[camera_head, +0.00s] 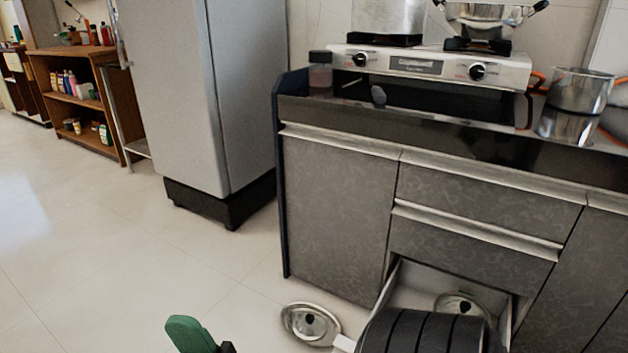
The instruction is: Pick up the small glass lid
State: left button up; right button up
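Two oval glass lids with metal rims and dark knobs are in view. One lid (310,322) is at the bottom centre, outside the open drawer; its rim meets or overlaps a small pale part beside my black ribbed arm. I cannot tell whether it is held or lies on the floor. The other lid (458,302) is inside the drawer (408,282), partly hidden by that arm. A green finger-like part (187,334), probably of my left gripper, shows at the bottom edge. The fingertips of both grippers are not clear enough to tell open from shut.
The grey cabinet (340,215) carries a black counter with a stove (432,66), a jar (320,70) and a metal pot (578,90). A fridge (180,95) stands to the left. Shelves (75,90) stand at far left. The floor at left is clear.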

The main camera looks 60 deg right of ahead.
aim_at(308, 324)
jog(key=i+z, duration=0.2)
jog(key=z, duration=0.25)
jog(key=i+z, duration=0.25)
jog(key=z, duration=0.15)
jog(key=i+j+z, duration=0.1)
jog(key=z, duration=0.35)
jog(key=i+j+z, duration=0.2)
jog(key=z, duration=0.25)
jog(key=i+j+z, duration=0.2)
jog(key=z, duration=0.2)
jog(key=i+j+z, duration=0.1)
jog(key=z, duration=0.4)
jog(key=i+j+z, duration=0.2)
jog(key=z, duration=0.3)
jog(key=i+j+z, duration=0.15)
jog(key=z, duration=0.35)
jog(key=j+z, duration=0.45)
jog(key=i+l, duration=0.05)
jog(key=l, duration=0.05)
